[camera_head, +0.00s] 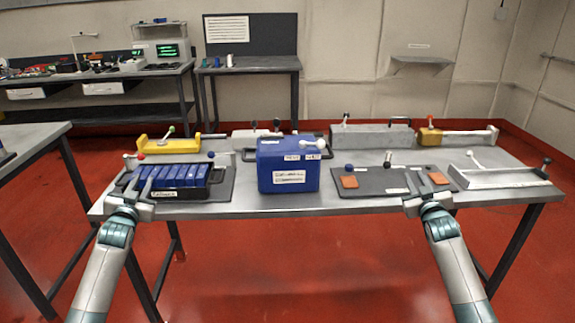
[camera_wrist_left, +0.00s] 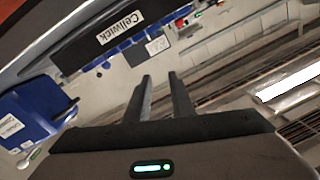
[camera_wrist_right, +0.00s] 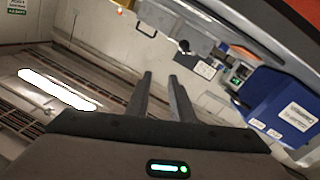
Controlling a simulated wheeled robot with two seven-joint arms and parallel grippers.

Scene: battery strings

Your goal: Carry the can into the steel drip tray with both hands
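The can is a blue box-shaped container (camera_head: 288,168) with white labels, a white cap and a dark handle at each side. It stands upright at the table's front middle, and shows in the left wrist view (camera_wrist_left: 38,108) and right wrist view (camera_wrist_right: 285,110). The steel drip tray (camera_head: 497,179) appears to be the shallow, empty metal tray at the right end. My left gripper (camera_head: 144,176) is open and empty, left of the can, before the battery rack. My right gripper (camera_head: 416,176) is open and empty between the can and the tray. Neither touches the can.
A black rack of blue batteries (camera_head: 175,178) lies left of the can. A dark mat (camera_head: 385,178) with orange pads lies between can and tray. A yellow holder (camera_head: 168,140), a grey case (camera_head: 372,136) and another yellow-ended fixture (camera_head: 458,135) line the table's back.

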